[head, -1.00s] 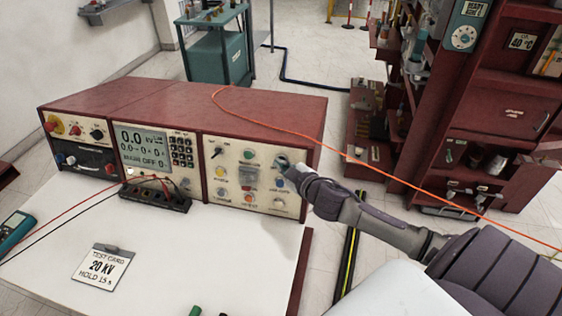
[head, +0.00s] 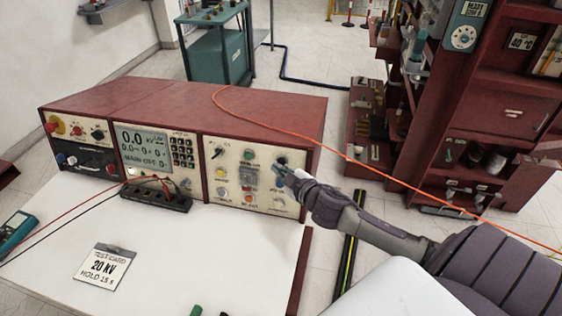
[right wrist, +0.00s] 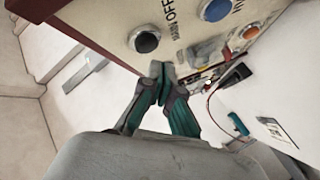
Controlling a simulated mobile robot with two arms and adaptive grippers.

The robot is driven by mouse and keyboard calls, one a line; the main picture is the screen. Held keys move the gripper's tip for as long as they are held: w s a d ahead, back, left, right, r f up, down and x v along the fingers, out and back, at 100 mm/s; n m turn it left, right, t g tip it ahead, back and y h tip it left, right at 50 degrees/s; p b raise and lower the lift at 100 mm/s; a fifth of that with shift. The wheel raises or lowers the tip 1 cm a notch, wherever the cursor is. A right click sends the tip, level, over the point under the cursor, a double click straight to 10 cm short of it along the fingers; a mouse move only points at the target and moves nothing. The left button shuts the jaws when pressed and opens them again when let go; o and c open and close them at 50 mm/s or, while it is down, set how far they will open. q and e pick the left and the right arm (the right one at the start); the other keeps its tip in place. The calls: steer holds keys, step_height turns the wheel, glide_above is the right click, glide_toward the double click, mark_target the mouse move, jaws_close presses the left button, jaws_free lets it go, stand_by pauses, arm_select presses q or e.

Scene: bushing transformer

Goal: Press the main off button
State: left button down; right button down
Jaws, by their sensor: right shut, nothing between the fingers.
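The black main off button (right wrist: 146,42) shows in the right wrist view, with the "MAIN OFF" lettering beside it. In the head view it is a dark round button (head: 282,161) at the upper right of the console's right-hand panel (head: 232,160). My right gripper (head: 279,171) is in front of that panel, just below the button. In the right wrist view its teal fingers (right wrist: 159,72) are shut with nothing between them; their tips appear close to the button but apart from it. My left gripper is not in view.
The red console (head: 170,97) stands on a white table (head: 190,265). Other buttons, including a blue one (right wrist: 215,9), are near the fingers. Red and black leads run left from a terminal block (head: 155,196). An orange cable (head: 330,143) crosses above my right arm.

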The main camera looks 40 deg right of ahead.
steer(key=s+a, duration=0.1)
steer(key=s+a+r+p, duration=0.1)
steer(key=s+a, duration=0.1)
steer(key=shift+a+p, duration=0.2)
steer(key=shift+p, duration=0.1)
stand_by(1.2)
